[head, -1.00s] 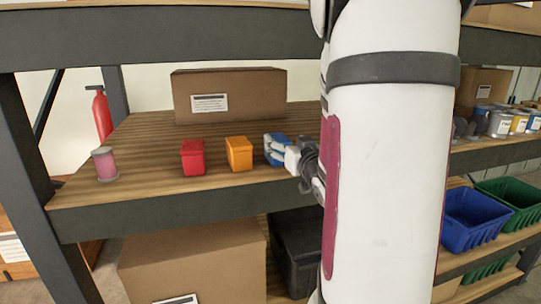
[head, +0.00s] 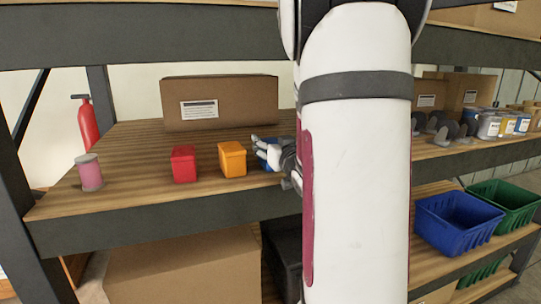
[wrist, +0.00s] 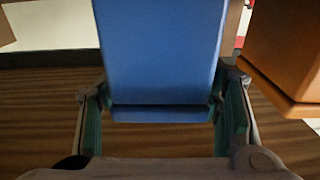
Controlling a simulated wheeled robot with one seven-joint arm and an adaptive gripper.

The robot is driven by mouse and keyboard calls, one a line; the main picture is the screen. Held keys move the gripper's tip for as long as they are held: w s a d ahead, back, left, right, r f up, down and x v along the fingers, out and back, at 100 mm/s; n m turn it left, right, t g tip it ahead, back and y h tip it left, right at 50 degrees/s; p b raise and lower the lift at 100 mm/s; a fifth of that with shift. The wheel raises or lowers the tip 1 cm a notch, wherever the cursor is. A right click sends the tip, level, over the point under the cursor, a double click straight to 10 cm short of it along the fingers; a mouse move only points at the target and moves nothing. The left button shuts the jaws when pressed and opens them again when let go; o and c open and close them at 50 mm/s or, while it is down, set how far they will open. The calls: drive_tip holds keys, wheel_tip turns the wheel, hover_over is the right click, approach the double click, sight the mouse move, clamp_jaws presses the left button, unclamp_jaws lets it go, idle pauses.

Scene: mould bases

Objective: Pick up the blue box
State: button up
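The blue box (head: 270,165) is on the middle shelf, right of the orange box (head: 232,159), and partly hidden by my gripper (head: 262,146). In the wrist view the blue box (wrist: 163,55) fills the upper middle. The fingers of my gripper (wrist: 162,110) with their green pads stand on either side of its near end, very close to its sides. I cannot tell whether both pads touch it. I cannot tell whether its base is on the shelf. The orange box also shows at the right edge of the wrist view (wrist: 290,50).
A cardboard box (head: 220,103) stands behind. Cans (head: 489,125) are at the right. Blue (head: 455,220) and green (head: 508,205) bins are lower right. My arm blocks the middle.

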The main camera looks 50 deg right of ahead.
drive_tip(key=c, duration=0.9)
drive_tip(key=shift+c, duration=0.3)
drive_tip(key=shift+r, duration=0.15)
